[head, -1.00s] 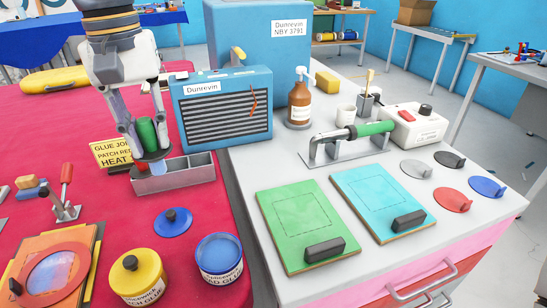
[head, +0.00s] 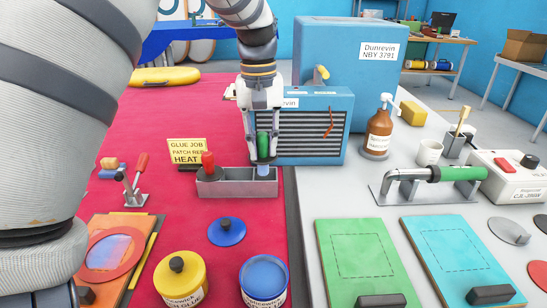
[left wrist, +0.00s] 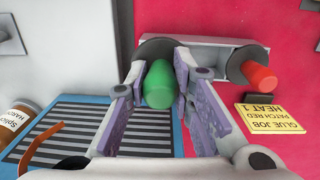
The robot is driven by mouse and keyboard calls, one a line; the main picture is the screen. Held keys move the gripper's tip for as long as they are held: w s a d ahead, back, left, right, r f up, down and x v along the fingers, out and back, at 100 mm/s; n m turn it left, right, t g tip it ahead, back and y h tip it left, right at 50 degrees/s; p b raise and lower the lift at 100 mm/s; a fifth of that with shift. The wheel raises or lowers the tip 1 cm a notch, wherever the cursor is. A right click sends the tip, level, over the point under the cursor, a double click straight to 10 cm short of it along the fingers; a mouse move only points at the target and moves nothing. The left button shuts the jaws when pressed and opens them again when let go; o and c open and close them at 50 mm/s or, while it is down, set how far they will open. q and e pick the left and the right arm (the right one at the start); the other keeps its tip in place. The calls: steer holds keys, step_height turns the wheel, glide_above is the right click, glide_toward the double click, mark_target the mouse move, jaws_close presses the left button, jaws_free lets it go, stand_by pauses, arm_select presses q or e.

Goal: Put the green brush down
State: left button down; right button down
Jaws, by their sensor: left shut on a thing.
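My left gripper (head: 263,153) is shut on the green brush (head: 263,145), holding it upright by its handle. The dark round collar and pale bristles show below the fingers, at the right part of the grey divided tray (head: 235,188). I cannot tell whether the bristles are inside the tray or just above it. In the left wrist view the green handle (left wrist: 158,85) sits between both fingers, its collar overlapping one end of the tray (left wrist: 215,55). A red-handled brush (head: 208,162) stands at the tray's left end. My right gripper is not in view.
A blue heater box (head: 300,150) stands close behind and right of the tray. A yellow sign (head: 187,150) is behind the red brush. A blue lid (head: 227,232), yellow glue pot (head: 180,280) and blue pot (head: 263,278) are in front. Red cloth left of the tray is partly free.

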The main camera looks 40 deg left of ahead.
mark_target(265, 158)
arm_select(q)
steer(key=shift+w+a+f, duration=0.2)
steer(key=shift+w+f, duration=0.35)
steer(key=shift+f, duration=0.1)
steer(key=shift+a+f, duration=0.1)
steer(key=shift+f, duration=1.35)
steer(key=shift+f, duration=0.15)
steer(key=shift+f, duration=0.35)
steer(key=c, duration=1.4)
jaws_free()
steer(key=shift+w+r, duration=0.1)
step_height(265, 158, up, 13)
steer(key=shift+a, duration=0.25)
